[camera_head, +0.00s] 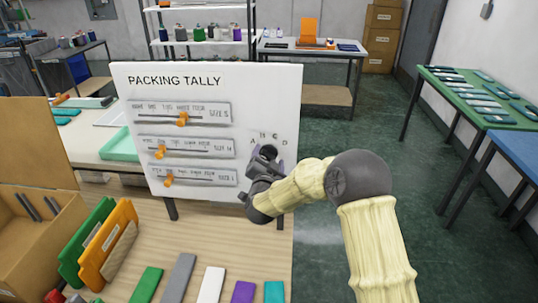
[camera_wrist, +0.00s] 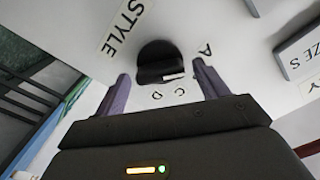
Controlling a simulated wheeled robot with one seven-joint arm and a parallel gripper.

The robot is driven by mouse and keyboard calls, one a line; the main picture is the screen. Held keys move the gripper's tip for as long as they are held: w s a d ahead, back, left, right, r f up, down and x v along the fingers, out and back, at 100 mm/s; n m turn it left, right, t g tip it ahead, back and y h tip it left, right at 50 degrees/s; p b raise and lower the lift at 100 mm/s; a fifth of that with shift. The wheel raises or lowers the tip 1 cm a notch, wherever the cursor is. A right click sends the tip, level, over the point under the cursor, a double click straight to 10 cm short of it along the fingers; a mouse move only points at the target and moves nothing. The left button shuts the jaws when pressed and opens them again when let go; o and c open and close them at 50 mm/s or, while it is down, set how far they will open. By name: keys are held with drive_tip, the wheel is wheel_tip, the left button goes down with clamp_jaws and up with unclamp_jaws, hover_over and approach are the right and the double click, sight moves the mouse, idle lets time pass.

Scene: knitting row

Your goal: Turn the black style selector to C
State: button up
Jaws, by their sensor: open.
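The black style selector (camera_head: 267,151) is a round knob on the right part of the white PACKING TALLY board (camera_head: 230,78), with letters in an arc above it. In the wrist view the selector (camera_wrist: 158,58) sits near the STYLE label, with A, C and D readable. A white mark on its bar points to the lower right, toward the lettered side; I cannot tell the exact letter. My gripper (camera_wrist: 161,72) is open. Its two purple-grey fingers stand either side of the selector, with visible gaps. In the head view my gripper (camera_head: 268,167) partly covers the selector's lower side.
Three sliders with orange knobs, the top one (camera_head: 182,118) included, are left of the selector. Open floor is to the right.

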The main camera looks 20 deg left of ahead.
drive_tip(key=shift+w+a, duration=0.15)
drive_tip(key=shift+w, duration=0.35)
drive_tip(key=c, duration=0.9)
